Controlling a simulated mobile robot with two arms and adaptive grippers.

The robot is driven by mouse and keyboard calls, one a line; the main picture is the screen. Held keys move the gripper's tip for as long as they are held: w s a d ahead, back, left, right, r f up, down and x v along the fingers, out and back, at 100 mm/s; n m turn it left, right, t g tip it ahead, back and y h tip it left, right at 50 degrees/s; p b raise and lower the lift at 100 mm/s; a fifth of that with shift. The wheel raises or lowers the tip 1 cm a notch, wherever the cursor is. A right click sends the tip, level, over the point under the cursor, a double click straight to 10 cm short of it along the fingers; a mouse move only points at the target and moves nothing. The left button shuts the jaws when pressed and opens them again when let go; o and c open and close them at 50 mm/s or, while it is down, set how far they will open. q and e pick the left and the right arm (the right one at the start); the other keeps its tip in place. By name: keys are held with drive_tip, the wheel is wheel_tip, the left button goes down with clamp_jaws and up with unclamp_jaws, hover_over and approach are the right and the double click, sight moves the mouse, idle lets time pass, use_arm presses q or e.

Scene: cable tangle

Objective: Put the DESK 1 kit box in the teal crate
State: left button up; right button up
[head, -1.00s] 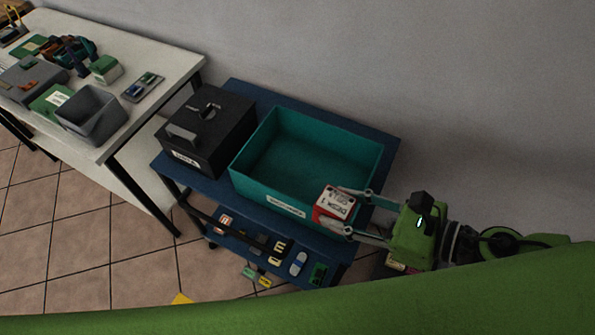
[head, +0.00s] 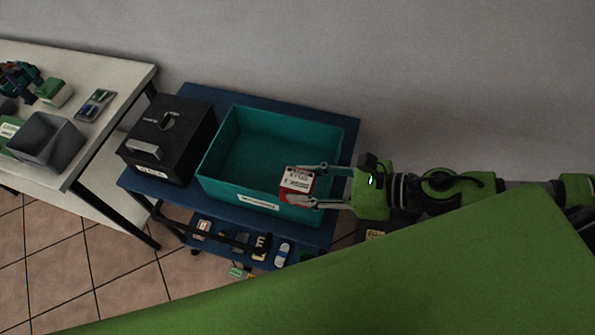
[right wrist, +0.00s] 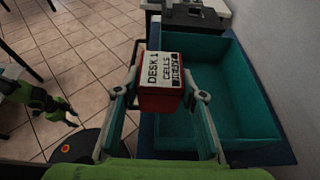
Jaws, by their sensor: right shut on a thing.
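The DESK 1 kit box (head: 297,183) is red with a white lettered top. My right gripper (head: 306,185) is shut on it, one finger on each side. The teal crate (head: 240,190) stands open on a blue cart. In the head view the box overlaps the crate's near right corner. In the right wrist view the box (right wrist: 160,97) is held between the fingers at the crate's left wall, and the crate's bare inside (right wrist: 235,95) shows to the right. The box's underside is hidden. My left gripper (right wrist: 68,112) seems to show small and dark at the left of the right wrist view.
A black box (head: 168,135) with a handle stands left of the crate on the blue cart (head: 345,130). The lower shelf holds several small items (head: 262,243). A white table (head: 115,85) with a grey bin (head: 45,140) is at left. A wall rises behind the cart.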

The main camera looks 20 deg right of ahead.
sight(301, 172)
drive_tip(key=w, duration=0.2)
drive_tip(key=w+f+p, duration=0.1)
drive_tip(key=shift+w+f, duration=0.1)
drive_tip(key=shift+w, duration=0.25)
use_arm(q)
drive_tip(key=r, duration=0.1)
drive_tip(key=r+p, duration=0.1)
drive_tip(key=r, duration=0.1)
drive_tip(key=shift+w+a+r, duration=0.1)
drive_tip(key=shift+w+a, duration=0.05)
drive_tip(key=shift+a, duration=0.05)
use_arm(e)
drive_tip(key=w+f, duration=0.4)
drive_tip(key=f, duration=0.5)
drive_tip(key=shift+w+d, duration=0.15)
drive_tip(key=shift+d, duration=0.2)
drive_tip(key=shift+f, duration=0.1)
use_arm(q)
drive_tip(key=shift+f+b, duration=0.5)
drive_tip(key=shift+f, duration=0.2)
use_arm(e)
drive_tip(key=shift+f, duration=0.6)
drive_tip(key=shift+r, duration=0.1)
drive_tip(key=o, duration=1.3)
drive_tip(key=shift+c, duration=0.2)
drive_tip(key=shift+o, duration=0.2)
